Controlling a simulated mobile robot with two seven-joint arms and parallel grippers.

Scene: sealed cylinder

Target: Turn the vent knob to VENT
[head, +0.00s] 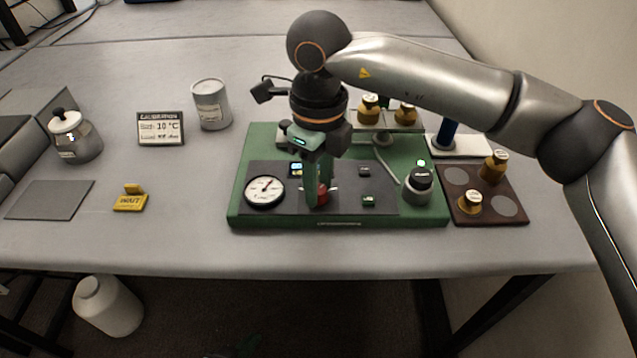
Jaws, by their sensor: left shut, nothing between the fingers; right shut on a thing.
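The green vent panel (238,208) stands on the table, with a dark face plate. A red knob (322,191) sits at the middle of the plate, mostly hidden by my fingers. I take it for the vent knob; its pointer and any VENT marking cannot be read. My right gripper (318,193) reaches down from above with its green fingers shut on the red knob. A round white gauge (265,191) is left of the knob; its needle points up and right. My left gripper is not clearly visible.
A dark-topped grey cylinder (418,188) with a green light stands at the panel's right. Beside it is a brown tray (514,218) with brass weights.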

